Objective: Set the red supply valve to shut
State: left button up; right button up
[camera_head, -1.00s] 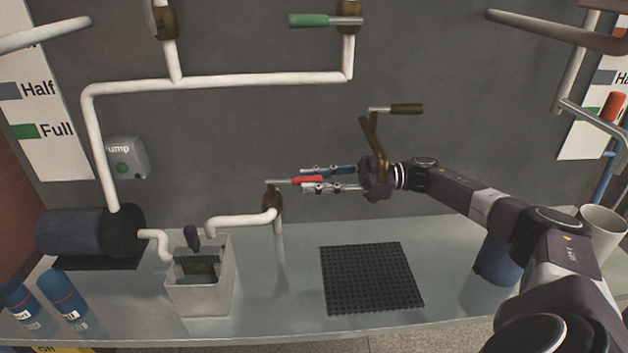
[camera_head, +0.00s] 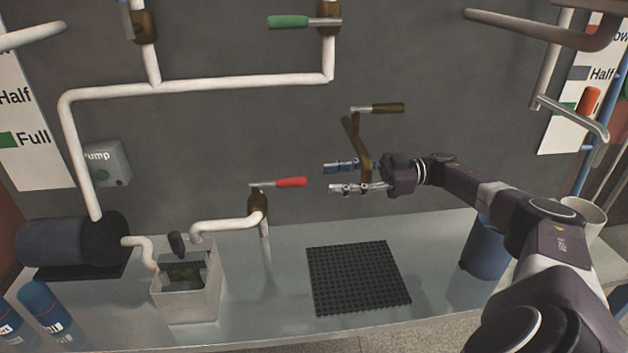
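The red supply valve handle (camera_head: 291,182) sits on a brown valve body (camera_head: 257,206) at the end of a white pipe. The handle lies level and points right. My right gripper (camera_head: 328,178) is to the right of the handle's red tip, with a small gap between them. Its two fingers are apart and nothing is between them. My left gripper is not in view.
A brown crank (camera_head: 358,140) on the wall stands close behind my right gripper. A green-handled valve (camera_head: 290,22) is above.

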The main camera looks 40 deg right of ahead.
jog(key=shift+v, duration=1.3)
